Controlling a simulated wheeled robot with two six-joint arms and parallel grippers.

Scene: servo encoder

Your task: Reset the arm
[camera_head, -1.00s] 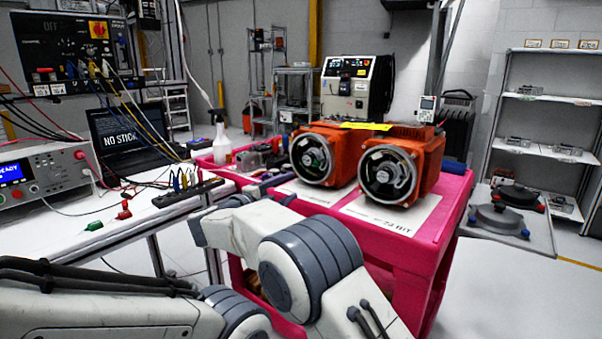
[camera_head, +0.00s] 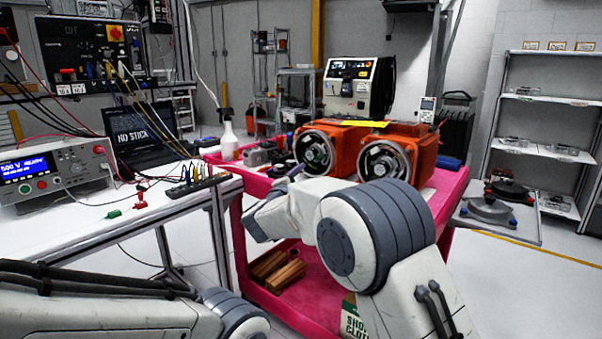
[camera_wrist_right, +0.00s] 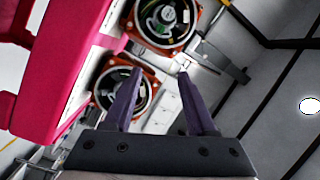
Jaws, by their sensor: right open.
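My right arm (camera_head: 375,235) reaches over the front of the pink cart (camera_head: 455,190), its wrist bent toward the left. In the right wrist view my right gripper (camera_wrist_right: 160,73) has two purple fingers spread apart with nothing between them. Two orange servo motors with round open faces stand on the cart: the left motor (camera_head: 314,150) and the right motor (camera_head: 386,160). They also show beyond the fingers in the wrist view, one higher (camera_wrist_right: 165,20) and one behind the left finger (camera_wrist_right: 108,92). My left arm (camera_head: 100,305) lies at lower left; its gripper is out of view.
A white bench (camera_head: 165,212) at left holds a power supply (camera_head: 58,172), a laptop (camera_head: 140,130), leads and a terminal strip. A spray bottle (camera_head: 229,142) stands on the cart. Wooden blocks (camera_head: 278,272) lie on its lower shelf.

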